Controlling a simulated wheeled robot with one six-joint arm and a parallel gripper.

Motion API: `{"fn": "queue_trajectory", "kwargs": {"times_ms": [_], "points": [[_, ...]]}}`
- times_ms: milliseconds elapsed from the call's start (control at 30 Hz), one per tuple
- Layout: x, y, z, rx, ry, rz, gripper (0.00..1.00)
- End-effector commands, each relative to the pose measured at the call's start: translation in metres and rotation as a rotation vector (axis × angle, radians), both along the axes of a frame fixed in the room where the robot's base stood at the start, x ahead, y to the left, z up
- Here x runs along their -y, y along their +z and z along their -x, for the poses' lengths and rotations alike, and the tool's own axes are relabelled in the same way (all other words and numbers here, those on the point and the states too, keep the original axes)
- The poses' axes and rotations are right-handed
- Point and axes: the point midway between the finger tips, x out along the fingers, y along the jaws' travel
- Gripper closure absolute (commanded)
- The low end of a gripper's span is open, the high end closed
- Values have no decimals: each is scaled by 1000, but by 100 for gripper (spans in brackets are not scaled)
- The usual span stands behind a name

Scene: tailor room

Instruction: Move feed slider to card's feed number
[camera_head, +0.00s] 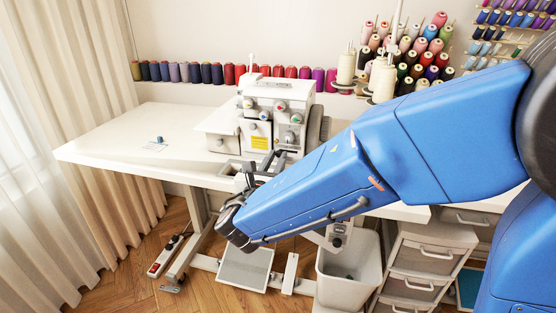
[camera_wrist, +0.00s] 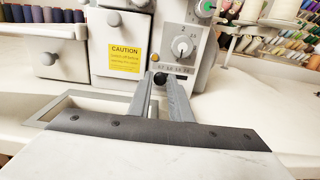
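The feed slider's small dark knob (camera_wrist: 160,78) sits at the left end of a numbered scale strip (camera_wrist: 175,69) on the front of the white sewing machine (camera_head: 276,115). My gripper (camera_wrist: 161,80) points at it, with the two grey fingers a narrow gap apart and the knob showing between their tips. Contact with the knob cannot be made out. In the head view my gripper (camera_head: 262,163) is in front of the machine's lower front. A small white card (camera_head: 153,148) lies on the table at left; its number is unreadable.
A blue-grey weight (camera_head: 159,139) stands at the card. Above the scale is a numbered dial (camera_wrist: 182,46); a yellow caution label (camera_wrist: 125,55) is left of it. The white table (camera_head: 110,140) is mostly clear at left. A bin (camera_head: 347,270) stands below my arm.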

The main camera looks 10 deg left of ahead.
Motion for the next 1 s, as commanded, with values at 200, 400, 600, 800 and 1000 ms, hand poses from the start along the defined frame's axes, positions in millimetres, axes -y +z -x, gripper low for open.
{"fn": "queue_trajectory", "kwargs": {"times_ms": [200,400,600,800,1000], "points": [[0,0,0,0,0,0,65],[0,0,2,0,1,0,65],[-4,1,20,1,3,-1,65],[-8,0,51,0,4,0,65],[-13,0,82,0,4,-1,65]]}}
